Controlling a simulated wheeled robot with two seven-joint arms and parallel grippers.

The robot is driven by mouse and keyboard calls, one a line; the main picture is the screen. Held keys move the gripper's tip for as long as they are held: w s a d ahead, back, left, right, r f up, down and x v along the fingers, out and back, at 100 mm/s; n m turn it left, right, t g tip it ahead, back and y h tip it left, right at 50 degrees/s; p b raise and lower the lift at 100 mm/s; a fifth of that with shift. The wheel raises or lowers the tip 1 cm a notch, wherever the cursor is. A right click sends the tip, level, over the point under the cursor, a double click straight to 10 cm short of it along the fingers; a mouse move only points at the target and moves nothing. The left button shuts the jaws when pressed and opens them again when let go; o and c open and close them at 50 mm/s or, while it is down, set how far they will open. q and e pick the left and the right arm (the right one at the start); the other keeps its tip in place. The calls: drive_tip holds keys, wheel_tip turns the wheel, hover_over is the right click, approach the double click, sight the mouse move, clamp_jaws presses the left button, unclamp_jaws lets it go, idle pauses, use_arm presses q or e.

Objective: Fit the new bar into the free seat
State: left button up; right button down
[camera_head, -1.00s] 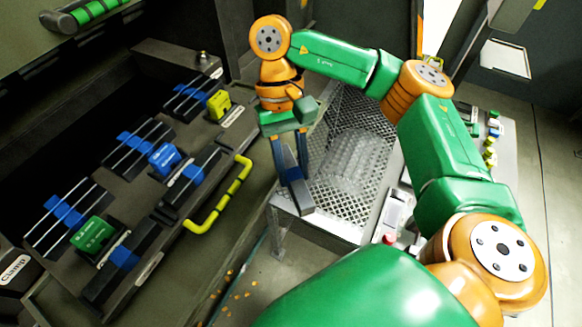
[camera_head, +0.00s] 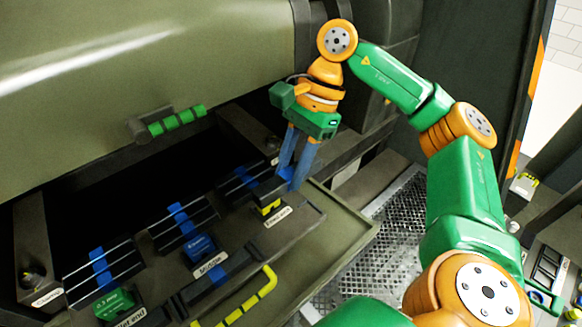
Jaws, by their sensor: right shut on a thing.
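My right gripper (camera_head: 290,178) reaches down from above over the far right end of the open machine. It is shut on a dark bar (camera_head: 268,190), which lies low over the yellow block (camera_head: 268,209) and partly hides it. I cannot tell whether the bar touches the seat there. A dark bar with a blue middle (camera_head: 216,272) lies beside the blue block (camera_head: 200,248). Another bar is by the green block (camera_head: 113,303), cut by the lower edge. My left gripper is not in view.
A large olive cover with a green-banded handle (camera_head: 176,121) stands raised behind. Slotted sections with blue strips (camera_head: 180,218) line the opening. A yellow handle (camera_head: 250,299) sticks out in front. A perforated metal tray (camera_head: 385,245) lies right of the machine.

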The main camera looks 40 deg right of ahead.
drive_tip(key=b+x, duration=0.2)
drive_tip(key=x, duration=0.1)
drive_tip(key=shift+s, duration=0.2)
drive_tip(key=f+b, duration=0.3)
drive_tip(key=f, duration=0.1)
drive_tip(key=f+b, duration=0.3)
drive_tip(key=f, duration=0.1)
drive_tip(key=shift+w+d+f+b, duration=0.1)
drive_tip(key=shift+d+b, duration=0.15)
drive_tip(key=shift+b, duration=0.15)
drive_tip(key=shift+f+b, duration=0.35)
drive_tip(key=shift+w+d+f+b, duration=0.1)
drive_tip(key=shift+d+f+b, duration=0.05)
drive_tip(key=shift+f+b, duration=0.3)
drive_tip(key=shift+f, duration=0.15)
drive_tip(key=shift+f+b, duration=0.65)
drive_tip(key=shift+b, duration=0.05)
